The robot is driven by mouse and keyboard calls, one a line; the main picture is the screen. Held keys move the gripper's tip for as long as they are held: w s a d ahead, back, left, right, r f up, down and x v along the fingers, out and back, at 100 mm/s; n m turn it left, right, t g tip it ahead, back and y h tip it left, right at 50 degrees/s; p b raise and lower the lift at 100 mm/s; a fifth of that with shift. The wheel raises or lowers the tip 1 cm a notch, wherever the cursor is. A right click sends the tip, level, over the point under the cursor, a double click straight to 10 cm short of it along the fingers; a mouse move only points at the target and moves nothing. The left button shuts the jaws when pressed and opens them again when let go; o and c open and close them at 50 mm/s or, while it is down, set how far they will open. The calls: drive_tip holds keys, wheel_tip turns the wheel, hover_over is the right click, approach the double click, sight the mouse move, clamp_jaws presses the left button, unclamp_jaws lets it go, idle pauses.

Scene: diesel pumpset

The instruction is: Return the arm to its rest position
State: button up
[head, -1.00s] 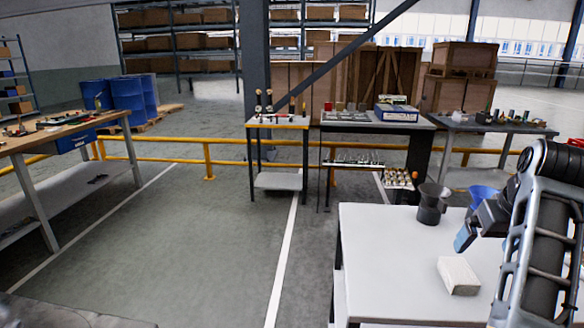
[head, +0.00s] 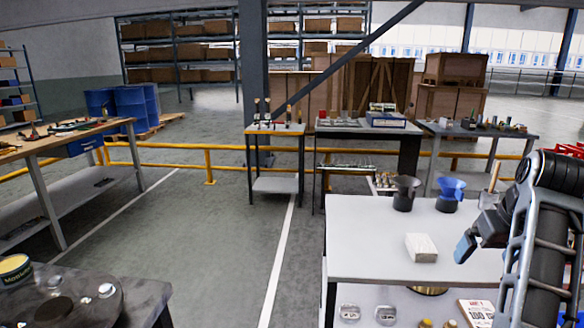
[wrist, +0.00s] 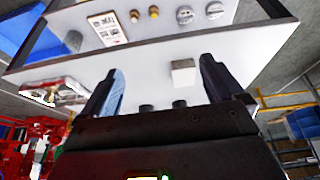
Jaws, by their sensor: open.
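My gripper (head: 466,250) is at the right of the head view, above the right part of a white table (head: 350,240). In the wrist view my gripper (wrist: 158,85) has its two fingers spread wide apart with nothing between them. A white block (head: 421,248) lies on the table, left of my gripper and apart from it. The block also shows in the wrist view (wrist: 183,72), beyond the fingers. My arm (head: 540,230) is bent at the right edge of the head view.
A black cup (head: 405,194) and a blue cup (head: 449,195) stand at the table's back. A lower shelf holds a printed card (head: 477,313) and round parts. A dark round-topped table (head: 90,295) with a yellow tin (head: 15,270) is front left. Floor between is clear.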

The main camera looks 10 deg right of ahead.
drive_tip(key=s+f+n+t+h, duration=0.1)
drive_tip(key=s+f+h, duration=0.15)
drive_tip(key=f, duration=0.35)
drive_tip(key=s+f+t+h, duration=0.1)
drive_tip(key=s+f, duration=0.3)
drive_tip(key=f, duration=0.3)
drive_tip(key=s+a+f+n+t, duration=0.25)
drive_tip(key=s+a+f, duration=0.35)
drive_tip(key=s, duration=0.4)
drive_tip(key=s+a+r+t+y, duration=0.3)
drive_tip(key=s+a, duration=0.7)
drive_tip(key=s, duration=0.2)
drive_tip(key=s+a+r+t+y, duration=0.1)
drive_tip(key=s+a+r, duration=0.2)
drive_tip(key=s, duration=0.3)
drive_tip(key=s+a+r+t+y, duration=0.1)
drive_tip(key=s+a+r+t, duration=0.1)
drive_tip(key=s+a+r, duration=0.2)
wheel_tip(320, 180, up, 2)
drive_tip(key=shift+s+a+r, duration=0.15)
drive_tip(key=shift+s+a, duration=0.15)
drive_tip(key=shift+s, duration=0.8)
